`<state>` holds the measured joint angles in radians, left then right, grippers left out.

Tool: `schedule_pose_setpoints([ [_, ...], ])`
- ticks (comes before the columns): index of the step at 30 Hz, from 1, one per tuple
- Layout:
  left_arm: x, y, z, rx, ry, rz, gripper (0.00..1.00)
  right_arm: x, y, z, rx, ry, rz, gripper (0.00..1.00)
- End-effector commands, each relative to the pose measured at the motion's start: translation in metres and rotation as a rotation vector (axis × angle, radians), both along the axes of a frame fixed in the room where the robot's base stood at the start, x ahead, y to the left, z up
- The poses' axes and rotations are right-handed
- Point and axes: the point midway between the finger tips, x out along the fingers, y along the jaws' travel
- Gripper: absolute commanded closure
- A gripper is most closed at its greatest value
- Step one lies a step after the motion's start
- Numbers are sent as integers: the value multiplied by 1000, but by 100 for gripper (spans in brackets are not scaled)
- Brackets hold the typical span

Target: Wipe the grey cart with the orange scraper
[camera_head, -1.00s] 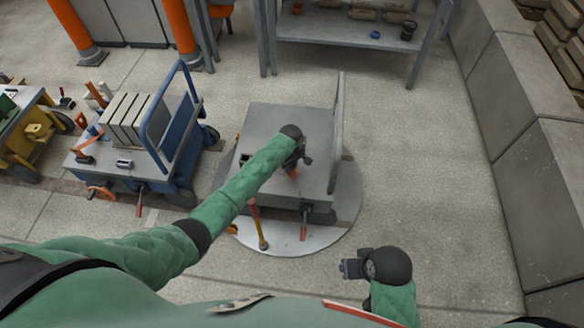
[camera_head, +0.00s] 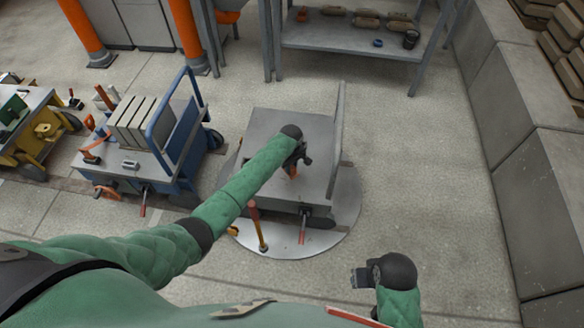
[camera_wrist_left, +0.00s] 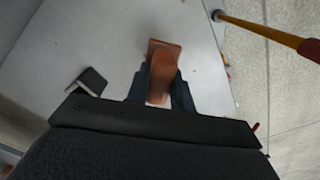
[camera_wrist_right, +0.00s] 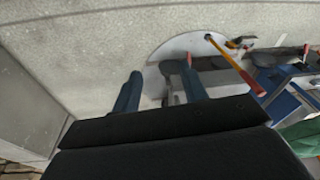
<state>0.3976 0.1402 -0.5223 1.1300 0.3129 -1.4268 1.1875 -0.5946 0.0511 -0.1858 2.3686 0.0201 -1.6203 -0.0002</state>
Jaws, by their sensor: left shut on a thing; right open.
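The grey cart (camera_head: 267,126) stands on a round light plate in the middle of the head view, with an upright grey panel at its right side. My left gripper (camera_head: 293,170) is over the cart top, shut on the orange scraper (camera_wrist_left: 163,62). In the left wrist view the scraper sits between the fingers, over the cart's grey surface (camera_wrist_left: 95,40); I cannot tell whether it touches. My right gripper (camera_head: 358,277) is open and empty, over the floor in front and to the right of the cart. The fingers also show apart in the right wrist view (camera_wrist_right: 160,90).
A blue cart (camera_head: 128,166) with grey slabs stands to the left, with a yellow cart (camera_head: 43,147) beyond it. A grey shelf table (camera_head: 345,37) stands behind. Floor right of the cart is clear up to a wall.

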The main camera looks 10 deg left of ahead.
Motion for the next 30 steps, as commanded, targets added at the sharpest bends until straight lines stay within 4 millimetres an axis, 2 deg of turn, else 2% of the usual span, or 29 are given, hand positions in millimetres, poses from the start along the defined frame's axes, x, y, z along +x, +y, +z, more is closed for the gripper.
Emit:
schedule_pose_setpoints([
  [5, 2, 3, 8, 0, 0, 1, 98, 8, -1, -11, -6, -8, 1, 57],
  [15, 5, 7, 13, 0, 0, 1, 98, 5, -3, -42, -18, 16, 2, 57],
  [26, 6, 7, 13, 0, 0, 1, 98, 8, 1, -40, -8, 11, -5, 57],
  [30, 13, 7, 11, 0, -1, 1, 98, 7, 0, -50, -10, 12, -3, 57],
])
